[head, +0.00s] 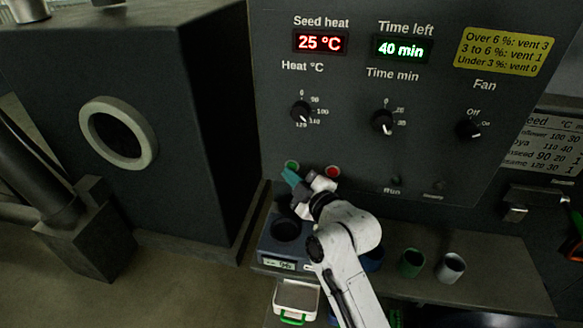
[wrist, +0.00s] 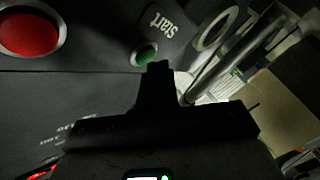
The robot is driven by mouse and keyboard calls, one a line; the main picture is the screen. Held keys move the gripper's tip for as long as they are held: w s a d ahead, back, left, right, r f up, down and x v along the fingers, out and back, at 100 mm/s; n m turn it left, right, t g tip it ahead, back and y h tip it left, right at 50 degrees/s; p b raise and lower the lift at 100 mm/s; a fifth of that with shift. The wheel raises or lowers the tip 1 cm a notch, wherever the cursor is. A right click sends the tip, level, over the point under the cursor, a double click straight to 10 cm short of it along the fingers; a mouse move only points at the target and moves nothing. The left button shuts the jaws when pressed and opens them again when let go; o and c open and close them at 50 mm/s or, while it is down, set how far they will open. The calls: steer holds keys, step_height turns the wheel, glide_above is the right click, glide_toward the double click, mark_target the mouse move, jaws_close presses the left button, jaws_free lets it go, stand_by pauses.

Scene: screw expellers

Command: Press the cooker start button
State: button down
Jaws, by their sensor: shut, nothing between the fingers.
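The green start button (head: 292,165) sits low on the dark cooker panel (head: 350,160). It also shows in the wrist view (wrist: 147,54), beside the word "Start". My gripper (head: 291,178) is shut and empty, its teal fingertips just below the green button in the head view. In the wrist view the dark fingertips (wrist: 158,66) lie right at the button's edge. I cannot tell whether they touch it. The red button (head: 333,171) is to the right in the head view and large at the left in the wrist view (wrist: 30,28).
The seed heat display (head: 320,43) reads 25 °C and the time display (head: 402,49) 40 min. The run lamp (head: 396,181) looks dark. A scale (head: 279,262) and several cups, one green (head: 411,263), stand on the shelf below. A dark box machine (head: 120,130) is at left.

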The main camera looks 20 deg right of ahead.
steer(key=shift+w+d+b, duration=0.25)
steer(key=shift+w+b, duration=0.05)
steer(key=shift+b, duration=0.1)
stand_by(0.3)
steer(key=shift+s+a+p, duration=0.3)
steer(key=shift+s+a, duration=0.2)
steer(key=shift+s, duration=0.2)
steer(key=s+a+p, duration=0.1)
steer(key=s, duration=0.1)
steer(key=s+a+p, duration=0.1)
steer(key=s+a, duration=0.1)
stand_by(0.7)
steer(key=shift+f, duration=0.1)
stand_by(0.5)
